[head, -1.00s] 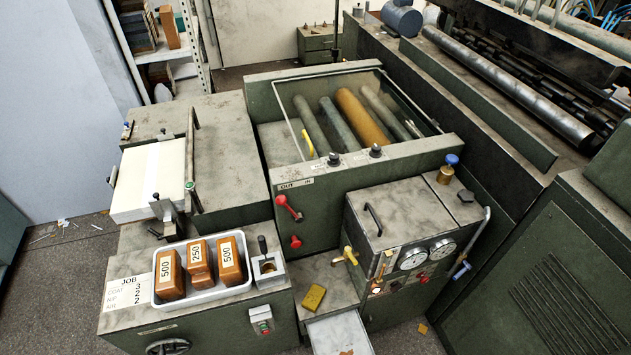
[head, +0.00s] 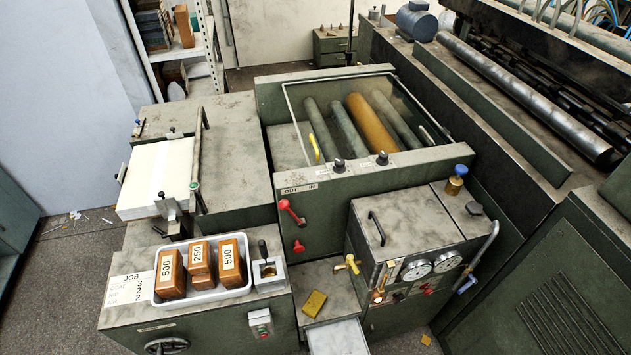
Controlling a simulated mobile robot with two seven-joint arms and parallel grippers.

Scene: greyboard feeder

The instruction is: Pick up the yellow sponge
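The yellow sponge (head: 314,303) lies flat on a low grey shelf (head: 337,280) between the front cabinet and the gauge box. It looks like a small block, slightly turned. Nothing covers it. Neither of my grippers shows in the head view.
A white tray (head: 204,297) with several labelled brown blocks stands left of the sponge, beside a small metal holder (head: 269,273). A yellow tap (head: 347,265) juts out just above and right of the sponge. The gauge box (head: 410,235) rises at the right. A pale drawer or tray (head: 338,338) sits below the shelf.

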